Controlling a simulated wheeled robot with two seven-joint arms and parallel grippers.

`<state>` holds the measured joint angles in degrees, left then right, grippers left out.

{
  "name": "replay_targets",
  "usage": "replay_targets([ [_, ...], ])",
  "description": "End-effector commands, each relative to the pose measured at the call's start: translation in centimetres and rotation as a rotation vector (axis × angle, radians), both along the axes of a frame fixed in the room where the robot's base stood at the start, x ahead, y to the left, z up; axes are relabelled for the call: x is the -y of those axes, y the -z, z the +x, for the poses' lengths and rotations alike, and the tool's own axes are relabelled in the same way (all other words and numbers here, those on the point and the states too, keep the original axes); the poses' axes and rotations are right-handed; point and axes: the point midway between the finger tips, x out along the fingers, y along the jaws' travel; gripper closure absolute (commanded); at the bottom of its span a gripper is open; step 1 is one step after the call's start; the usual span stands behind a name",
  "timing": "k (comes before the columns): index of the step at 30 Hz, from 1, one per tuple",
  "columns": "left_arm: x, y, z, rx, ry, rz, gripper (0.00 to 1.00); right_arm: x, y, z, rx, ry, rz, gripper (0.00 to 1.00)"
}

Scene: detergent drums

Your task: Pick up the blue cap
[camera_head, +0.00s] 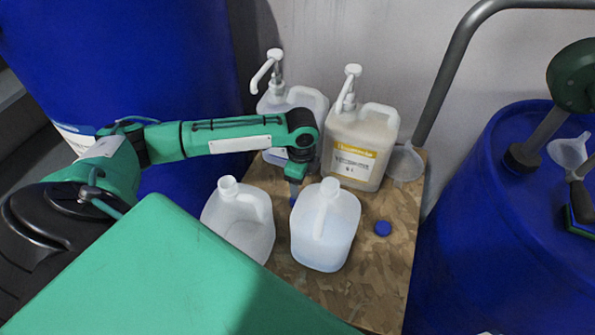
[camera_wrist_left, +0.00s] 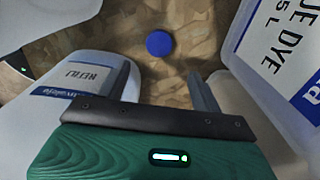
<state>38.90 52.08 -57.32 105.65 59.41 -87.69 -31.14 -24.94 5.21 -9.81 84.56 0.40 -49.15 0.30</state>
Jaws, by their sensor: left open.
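The small round blue cap (camera_head: 383,228) lies on the wooden board, right of the front jugs. It also shows in the left wrist view (camera_wrist_left: 159,43), on bare board beyond the fingertips. My left gripper (camera_head: 294,184) points down among the jugs, to the left of the cap in the head view, partly hidden by them. In the wrist view its two fingers (camera_wrist_left: 163,85) are spread apart with nothing between them. The cap is apart from the fingers. I cannot make out my right gripper.
Two white jugs (camera_head: 240,222) and (camera_head: 325,228) stand in front of my left gripper. A pump bottle (camera_head: 285,105) and a yellow-labelled pump bottle (camera_head: 358,150) stand behind. The wooden board (camera_head: 385,280) is clear around the cap. A blue drum (camera_head: 480,240) stands at right.

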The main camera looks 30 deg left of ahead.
Motion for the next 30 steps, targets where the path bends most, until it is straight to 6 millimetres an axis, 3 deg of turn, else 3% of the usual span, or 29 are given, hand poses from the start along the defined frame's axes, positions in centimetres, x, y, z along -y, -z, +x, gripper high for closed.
replay_targets([
  [3, 0.1, 2.1, 0.0, -0.001, -0.001, -0.001, 0.34, -0.1, -0.3, 0.2, 0.002, 0.001, 0.002, 0.64],
  [11, -0.1, 4.1, -0.1, 0.000, -0.001, -0.001, 0.34, -0.1, -0.6, 0.3, 0.000, 0.002, 0.001, 0.64],
  [19, -0.8, 7.9, -0.4, -0.001, -0.001, 0.000, 0.34, -0.2, -0.8, 0.4, -0.002, 0.002, 0.001, 0.64],
  [29, -0.7, 8.6, -0.4, 0.001, 0.000, -0.001, 0.34, -0.3, -1.4, 0.7, 0.005, 0.002, 0.003, 0.64],
  [30, -0.7, 8.6, -0.4, 0.001, 0.000, -0.001, 0.42, -0.3, -1.3, 0.6, 0.004, 0.002, 0.003, 0.64],
])
